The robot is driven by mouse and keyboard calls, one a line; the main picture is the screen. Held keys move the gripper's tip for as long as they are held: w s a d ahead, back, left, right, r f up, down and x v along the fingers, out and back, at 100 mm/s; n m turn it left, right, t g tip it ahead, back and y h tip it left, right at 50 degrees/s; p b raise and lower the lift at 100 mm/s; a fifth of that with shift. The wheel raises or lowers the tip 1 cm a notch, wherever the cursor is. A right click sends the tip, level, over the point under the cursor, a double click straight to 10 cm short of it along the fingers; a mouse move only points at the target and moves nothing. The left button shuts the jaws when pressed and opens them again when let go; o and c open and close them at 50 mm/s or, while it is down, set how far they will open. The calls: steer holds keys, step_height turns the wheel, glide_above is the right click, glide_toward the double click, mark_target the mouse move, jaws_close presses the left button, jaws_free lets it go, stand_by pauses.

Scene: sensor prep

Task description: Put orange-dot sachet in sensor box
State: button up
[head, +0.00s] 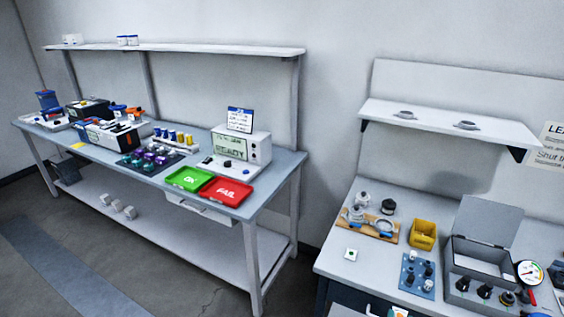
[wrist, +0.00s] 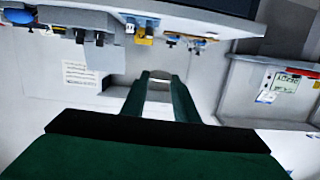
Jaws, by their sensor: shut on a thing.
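The sensor box (head: 479,263) looks like the grey case on the right bench, with its lid (head: 489,220) standing open at the back. A white sachet with an orange mark (head: 400,312) shows at the bottom edge of the head view, mostly cut off. My gripper (wrist: 160,78) shows in the wrist view with dark green fingers, shut on a thin pale thing that I take to be this sachet. It is short of the box, nearer the bench's front. The held thing's shape is mostly hidden.
A green-dot sachet (head: 351,254) lies on the bench. A yellow bin (head: 423,234), a blue mat (head: 417,276) with several fittings, a wooden board (head: 368,227) and a dial gauge (head: 529,272) stand around the box.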

steer(key=w+a+f+n+t+y, duration=0.15)
steer(key=w+a+f, duration=0.25)
steer(key=a+f, duration=0.4)
steer(key=w+a+f+n+y, duration=0.1)
steer(key=w+a+f+y, duration=0.1)
steer(key=w+a+f, duration=0.35)
steer(key=s+a+f+n+y, duration=0.1)
steer(key=s+a+f+y, duration=0.1)
steer(key=a+f, duration=0.6)
steer(key=s+a+f+n+y, duration=0.2)
steer(key=a+f, duration=0.5)
steer(key=a, duration=0.3)
steer(key=shift+a+f+t, duration=0.35)
steer(key=shift+f+t, duration=0.05)
steer(key=shift+t, duration=0.05)
steer(key=shift+w+d+n+y, duration=0.15)
steer(key=shift+w+n+y, duration=0.05)
steer(key=shift+n+y, duration=0.05)
